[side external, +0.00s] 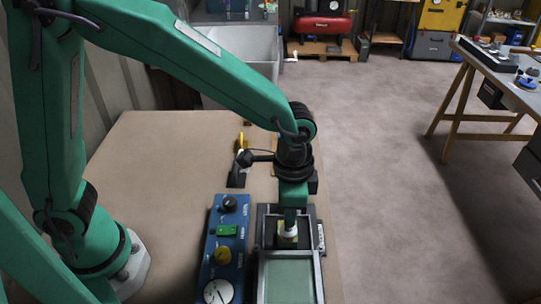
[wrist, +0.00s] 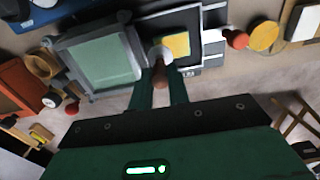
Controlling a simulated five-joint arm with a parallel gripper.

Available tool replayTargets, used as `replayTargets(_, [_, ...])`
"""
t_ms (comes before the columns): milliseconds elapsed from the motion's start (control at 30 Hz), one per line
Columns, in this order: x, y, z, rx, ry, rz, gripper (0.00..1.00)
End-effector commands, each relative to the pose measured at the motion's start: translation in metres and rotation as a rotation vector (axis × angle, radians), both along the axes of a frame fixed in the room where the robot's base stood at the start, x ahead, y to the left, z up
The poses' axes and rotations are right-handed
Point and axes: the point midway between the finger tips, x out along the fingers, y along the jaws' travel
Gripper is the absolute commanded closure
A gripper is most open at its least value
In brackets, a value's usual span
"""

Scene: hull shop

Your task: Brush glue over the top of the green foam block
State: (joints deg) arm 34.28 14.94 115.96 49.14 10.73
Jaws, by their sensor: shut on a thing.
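My gripper (wrist: 162,88) is shut on the brown handle of a brush (wrist: 160,77). The brush's pale head points away from my wrist, at the edge of a yellow square patch (wrist: 176,45) set in a dark frame. I cannot tell whether the head touches the patch. The brush is mostly hidden there.
A blue control box (side external: 224,250) with knobs and a dial stands left of the frames. The brown bench top (side external: 150,160) is largely clear behind it. A yellow-and-black item (side external: 240,150) lies further back. A trestle table (side external: 500,70) stands at the right, away from the bench.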

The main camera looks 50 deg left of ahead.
Motion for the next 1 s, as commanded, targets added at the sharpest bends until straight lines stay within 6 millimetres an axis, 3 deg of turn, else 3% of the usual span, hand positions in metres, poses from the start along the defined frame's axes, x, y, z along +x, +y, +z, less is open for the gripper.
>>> replayTargets(1000, [0.001,0.0,0.053,-0.001,-0.003,0.0,1.0])
